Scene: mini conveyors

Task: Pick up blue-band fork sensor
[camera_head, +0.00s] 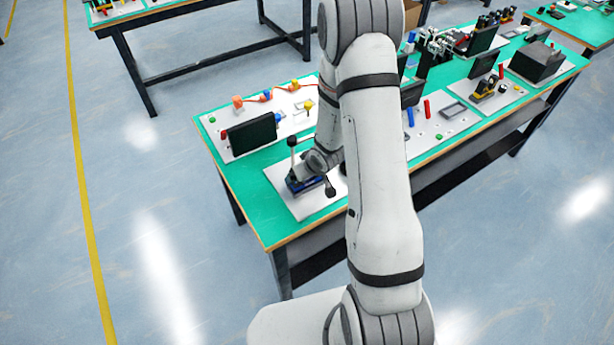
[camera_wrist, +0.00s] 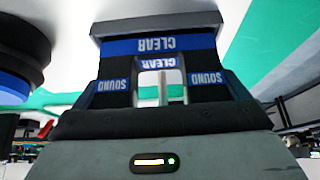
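In the head view my gripper (camera_head: 306,179) is low over a white board, at a dark blue and black object (camera_head: 297,186). The fingertips cannot be made out apart from the object, so their opening and any grip are unclear.
The white board (camera_head: 288,203) lies on the green table (camera_head: 237,183). A black-topped post (camera_head: 292,152) stands close beside my gripper. A black screen (camera_head: 253,134) is behind on the left. A black round part with a blue ring (camera_wrist: 18,58) is at upper left in the wrist view.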

